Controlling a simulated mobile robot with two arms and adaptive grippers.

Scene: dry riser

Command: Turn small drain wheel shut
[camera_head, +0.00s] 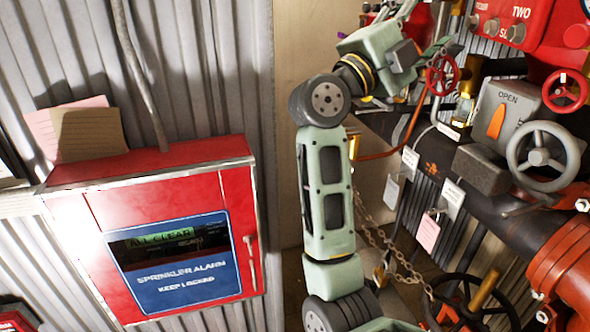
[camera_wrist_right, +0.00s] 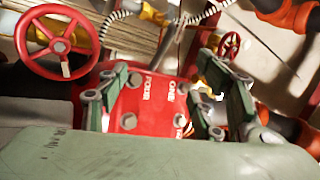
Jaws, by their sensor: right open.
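Two small red handwheels show in the head view: one (camera_head: 441,75) close beside my right gripper, on brass fittings, and one (camera_head: 565,91) farther right. No label tells which is the drain wheel. My right gripper (camera_head: 428,28) is at the top, fingers apart and empty, just above and beside the nearer wheel, not around it. In the right wrist view my open fingers (camera_wrist_right: 165,80) point at a red panel. A large-looking red wheel (camera_wrist_right: 57,42) lies left of the fingers, and a smaller-looking one (camera_wrist_right: 229,45) shows behind the right finger. My left gripper is not seen.
A grey handwheel (camera_head: 542,155) and an OPEN indicator box (camera_head: 498,112) sit on a dark pipe. A black wheel (camera_head: 475,302) and chain (camera_head: 385,245) are below. A red sprinkler alarm cabinet (camera_head: 160,225) fills the left. The red panel (camera_wrist_right: 150,105) is ahead.

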